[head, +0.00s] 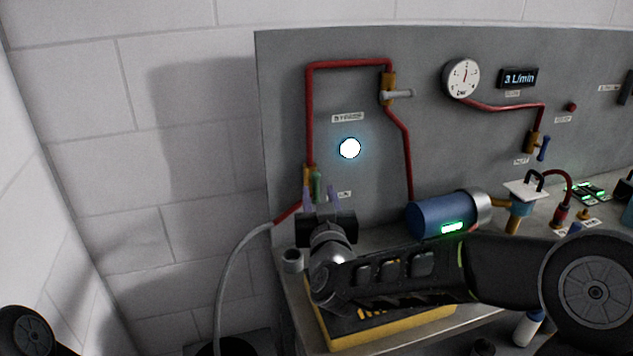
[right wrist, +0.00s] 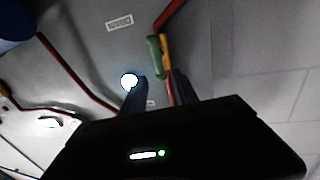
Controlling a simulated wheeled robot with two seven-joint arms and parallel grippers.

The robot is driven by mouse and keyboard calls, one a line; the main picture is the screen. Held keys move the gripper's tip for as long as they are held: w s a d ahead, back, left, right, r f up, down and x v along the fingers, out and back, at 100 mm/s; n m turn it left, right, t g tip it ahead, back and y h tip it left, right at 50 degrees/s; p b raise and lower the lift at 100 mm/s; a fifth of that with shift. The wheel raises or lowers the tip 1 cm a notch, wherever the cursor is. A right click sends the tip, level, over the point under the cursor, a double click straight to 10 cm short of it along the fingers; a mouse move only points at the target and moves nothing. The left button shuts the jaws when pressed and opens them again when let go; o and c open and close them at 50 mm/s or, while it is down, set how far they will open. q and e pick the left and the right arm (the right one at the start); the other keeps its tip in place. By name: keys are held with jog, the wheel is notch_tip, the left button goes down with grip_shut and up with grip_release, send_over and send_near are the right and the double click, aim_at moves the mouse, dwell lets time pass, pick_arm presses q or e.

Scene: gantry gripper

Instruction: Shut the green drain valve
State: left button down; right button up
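The green drain valve handle (head: 317,183) sits on a brass valve body (head: 308,177) low on the left red pipe of the grey panel. The handle stands roughly upright, along the pipe. It also shows in the right wrist view (right wrist: 154,56), just beyond the fingertips. My right gripper (head: 321,194) is open, its two fingers apart and pointing at the valve from below and in front. In the right wrist view, the gripper (right wrist: 160,82) has nothing clearly between its fingers; contact with the handle cannot be told. My left gripper is out of view.
A grey hose (head: 226,262) hangs left of the bench into a dark container (head: 238,346). A blue motor-like cylinder (head: 440,217) lies right of my right gripper. A yellow-edged box (head: 385,331) is below my right arm. A lit white lamp (head: 349,148) is above the gripper.

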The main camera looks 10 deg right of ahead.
aim_at(316, 182)
jog(key=w, duration=0.3)
jog(key=w+p, duration=0.1)
jog(key=w, duration=0.1)
jog(key=shift+d, duration=0.3)
jog(key=shift+s, duration=0.1)
jog(key=shift+c, duration=0.3)
grip_shut()
